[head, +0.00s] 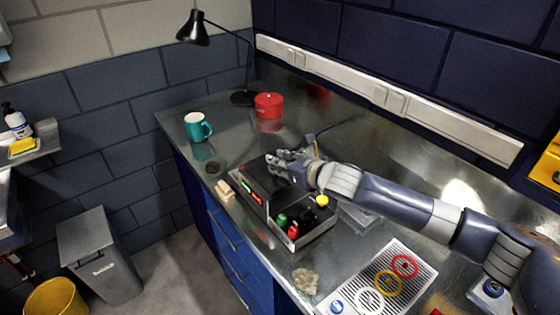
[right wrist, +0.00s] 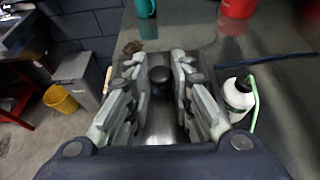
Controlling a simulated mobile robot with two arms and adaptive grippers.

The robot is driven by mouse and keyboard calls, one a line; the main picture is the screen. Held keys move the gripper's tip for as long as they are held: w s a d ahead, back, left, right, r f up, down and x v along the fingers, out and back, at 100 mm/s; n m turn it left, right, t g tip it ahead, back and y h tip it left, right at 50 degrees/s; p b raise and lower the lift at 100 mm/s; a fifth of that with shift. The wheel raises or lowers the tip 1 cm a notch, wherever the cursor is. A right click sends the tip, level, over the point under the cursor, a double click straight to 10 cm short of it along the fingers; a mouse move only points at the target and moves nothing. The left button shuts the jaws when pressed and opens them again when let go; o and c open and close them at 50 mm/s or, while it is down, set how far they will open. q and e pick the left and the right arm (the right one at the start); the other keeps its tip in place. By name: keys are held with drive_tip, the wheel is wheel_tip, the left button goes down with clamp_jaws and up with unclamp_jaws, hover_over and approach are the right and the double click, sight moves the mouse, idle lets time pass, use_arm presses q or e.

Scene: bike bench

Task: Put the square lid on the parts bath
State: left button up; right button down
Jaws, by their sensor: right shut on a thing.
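My right gripper (head: 278,165) reaches in from the right, low over the grey parts bath (head: 244,186), which has red and green lights on its front. In the right wrist view, my fingers (right wrist: 159,88) are closed in around the black knob (right wrist: 160,76) of the square lid (right wrist: 158,128), a grey metal plate below the knob. In the head view the hand hides most of the lid, and I cannot tell whether it touches the bath's rim. My left gripper is out of view.
A teal mug (head: 197,127), red pot (head: 268,106) and black lamp (head: 194,28) stand farther back. A white bottle (right wrist: 238,95) is close right of the hand. A perforated tray (head: 385,283) lies front right.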

drive_tip(key=shift+f, duration=0.5)
idle(0.4)
drive_tip(key=c, duration=1.3)
unclamp_jaws()
